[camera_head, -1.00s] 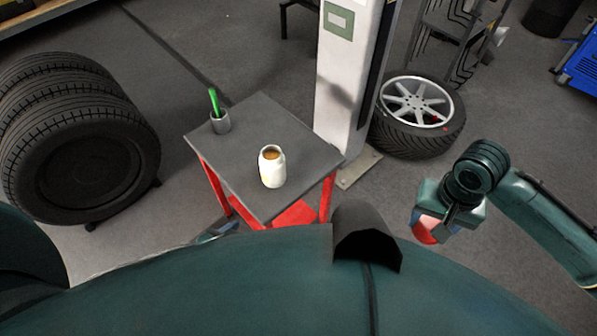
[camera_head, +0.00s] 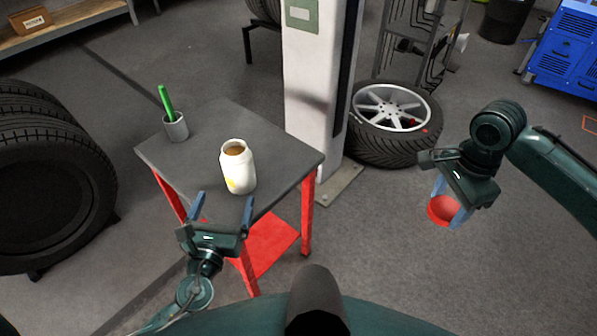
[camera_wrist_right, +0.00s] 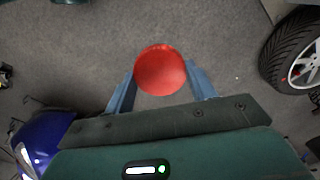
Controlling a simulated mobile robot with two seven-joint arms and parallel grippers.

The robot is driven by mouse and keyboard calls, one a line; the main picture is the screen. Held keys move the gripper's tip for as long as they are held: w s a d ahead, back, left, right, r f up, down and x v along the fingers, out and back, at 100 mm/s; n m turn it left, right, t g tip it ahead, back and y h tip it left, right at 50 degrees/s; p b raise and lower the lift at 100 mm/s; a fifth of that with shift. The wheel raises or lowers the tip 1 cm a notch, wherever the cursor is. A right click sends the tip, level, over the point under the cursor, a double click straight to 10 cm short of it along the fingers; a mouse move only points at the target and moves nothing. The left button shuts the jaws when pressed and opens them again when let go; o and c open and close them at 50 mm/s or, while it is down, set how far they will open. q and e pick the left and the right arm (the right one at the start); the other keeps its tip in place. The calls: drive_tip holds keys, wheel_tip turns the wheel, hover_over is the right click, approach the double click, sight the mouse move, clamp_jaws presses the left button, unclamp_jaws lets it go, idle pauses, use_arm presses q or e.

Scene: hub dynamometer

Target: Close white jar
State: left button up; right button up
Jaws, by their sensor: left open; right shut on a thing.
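The white jar (camera_head: 238,170) stands upright and uncovered on the grey table, with brownish contents at its mouth and a yellow mark on its side. My left gripper (camera_head: 222,200) is open and empty at the table's near edge, just in front of the jar, its fingers pointing toward it. My right gripper (camera_head: 449,203) is off to the right of the table, above the floor. It is shut on a round red lid (camera_head: 443,210), which also shows between the blue fingers in the right wrist view (camera_wrist_right: 161,70).
The grey-topped table (camera_head: 285,150) has red legs. A grey cup (camera_head: 175,128) holding a green thing stands at its back left. A white post (camera_head: 315,90) rises behind the table. Tires stand at the left, and a wheel (camera_head: 392,115) lies behind right. Floor between table and right arm is clear.

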sight(233, 181)
use_arm(q)
drive_tip(key=shift+w, duration=0.1)
drive_tip(key=w, duration=0.6)
drive_tip(key=shift+w+d, duration=0.3)
drive_tip(key=shift+r, duration=0.1)
drive_tip(key=w, duration=0.3)
drive_tip(key=w+d, duration=0.1)
drive_tip(key=w, duration=0.1)
drive_tip(key=shift+w+r, duration=0.1)
drive_tip(key=shift+r, duration=0.15)
use_arm(e)
drive_tip(key=shift+f, duration=0.1)
use_arm(q)
drive_tip(key=shift+c, duration=0.4)
